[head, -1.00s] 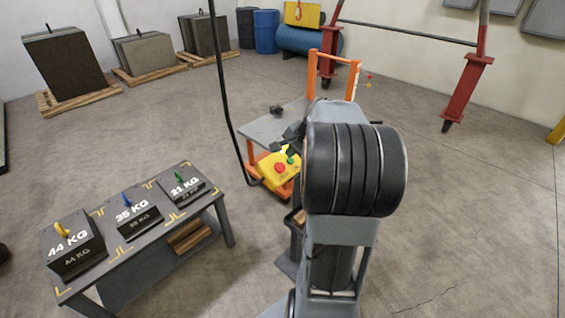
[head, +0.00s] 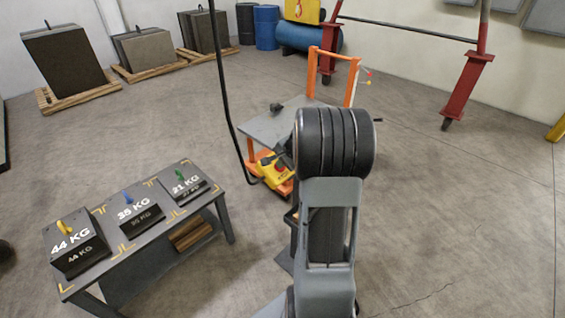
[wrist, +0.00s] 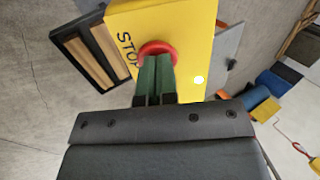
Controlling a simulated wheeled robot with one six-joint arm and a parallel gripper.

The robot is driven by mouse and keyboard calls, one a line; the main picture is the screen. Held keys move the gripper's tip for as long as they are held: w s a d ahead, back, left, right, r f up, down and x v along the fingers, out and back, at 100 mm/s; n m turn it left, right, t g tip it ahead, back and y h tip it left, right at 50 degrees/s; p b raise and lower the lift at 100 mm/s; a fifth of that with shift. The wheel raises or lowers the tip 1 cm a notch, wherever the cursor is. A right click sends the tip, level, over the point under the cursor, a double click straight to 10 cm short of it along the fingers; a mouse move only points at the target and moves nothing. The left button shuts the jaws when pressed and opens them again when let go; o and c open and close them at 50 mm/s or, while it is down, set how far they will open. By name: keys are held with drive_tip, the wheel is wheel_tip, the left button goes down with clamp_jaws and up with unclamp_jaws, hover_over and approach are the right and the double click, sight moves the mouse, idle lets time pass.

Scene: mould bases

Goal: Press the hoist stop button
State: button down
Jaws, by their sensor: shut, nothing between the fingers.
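The yellow hoist pendant (wrist: 190,25) hangs from a black cable. In the wrist view its face carries the word STOP beside a red stop button (wrist: 158,47), and a bright pale spot shows lower right. The shut green fingers of my gripper (wrist: 157,62) lie over the button's middle and lower part, leaving its upper rim visible. Whether they touch or press it cannot be told. In the head view the pendant (head: 270,181) is partly hidden behind my dark gripper (head: 268,160), which reaches it from the right.
A grey cart with an orange handle (head: 316,67) stands behind the pendant. The black cable (head: 226,98) rises left of my arm. A bench (head: 107,253) with three labelled weights is at the lower left. Red gantry legs (head: 467,92) stand at the back right. Floor on the right is clear.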

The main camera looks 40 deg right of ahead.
drive_tip(key=shift+b+x, duration=0.8)
drive_tip(key=shift+x, duration=0.05)
drive_tip(key=shift+s+a+f, duration=0.1)
drive_tip(key=shift+f, duration=0.15)
drive_tip(key=shift+s+r, duration=0.15)
drive_tip(key=shift+r, duration=0.35)
drive_tip(key=v, duration=1.3)
drive_tip(key=shift+d+r, duration=0.25)
drive_tip(key=shift+r, duration=0.15)
